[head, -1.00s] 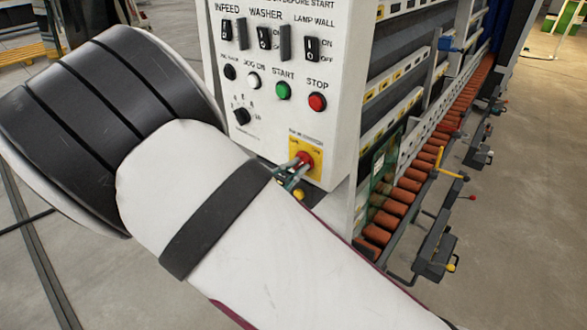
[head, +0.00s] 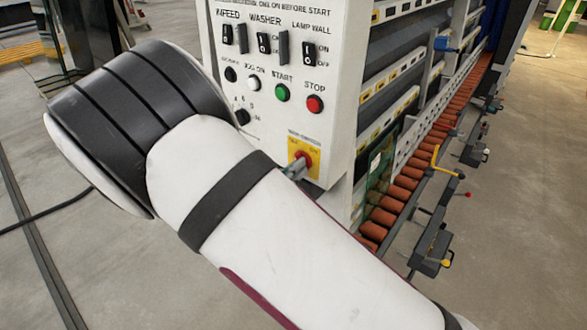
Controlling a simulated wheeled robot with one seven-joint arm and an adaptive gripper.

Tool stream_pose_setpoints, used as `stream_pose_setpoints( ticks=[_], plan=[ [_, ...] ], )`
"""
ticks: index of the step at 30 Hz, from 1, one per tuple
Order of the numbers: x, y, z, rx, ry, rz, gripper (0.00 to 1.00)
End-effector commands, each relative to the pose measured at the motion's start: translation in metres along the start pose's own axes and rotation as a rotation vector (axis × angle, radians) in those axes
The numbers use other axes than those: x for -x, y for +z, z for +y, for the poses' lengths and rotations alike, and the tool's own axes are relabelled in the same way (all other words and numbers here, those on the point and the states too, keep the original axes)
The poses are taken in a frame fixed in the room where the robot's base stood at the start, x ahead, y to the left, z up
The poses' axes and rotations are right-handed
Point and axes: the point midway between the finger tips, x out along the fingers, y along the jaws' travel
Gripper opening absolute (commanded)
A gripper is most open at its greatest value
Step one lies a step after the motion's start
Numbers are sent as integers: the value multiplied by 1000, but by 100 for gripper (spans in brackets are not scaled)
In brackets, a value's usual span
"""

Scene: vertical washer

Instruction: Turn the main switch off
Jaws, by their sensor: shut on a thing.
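The main switch (head: 304,157) is a red rotary knob on a yellow plate, low on the right of the white control panel in the head view. My arm crosses the picture in front of the panel and hides most of my gripper. Only the fingertips of my gripper (head: 294,169) show, at the lower left of the red knob and closed on it. The knob's exact angle is too small and too covered to read.
The panel (head: 340,130) also carries black rocker switches (head: 263,43), a green start button (head: 282,93), a red stop button (head: 315,104) and a partly hidden black dial (head: 242,117). Orange rollers (head: 402,182) run along the washer's right side. Open floor lies right.

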Motion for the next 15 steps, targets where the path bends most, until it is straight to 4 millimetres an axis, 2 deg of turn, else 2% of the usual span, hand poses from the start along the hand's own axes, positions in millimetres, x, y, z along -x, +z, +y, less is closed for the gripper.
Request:
stream_pose_setpoints(
  ticks=[15],
  plan=[
    [1, 0, -2, 408, 2, 3, 0]
  ],
)
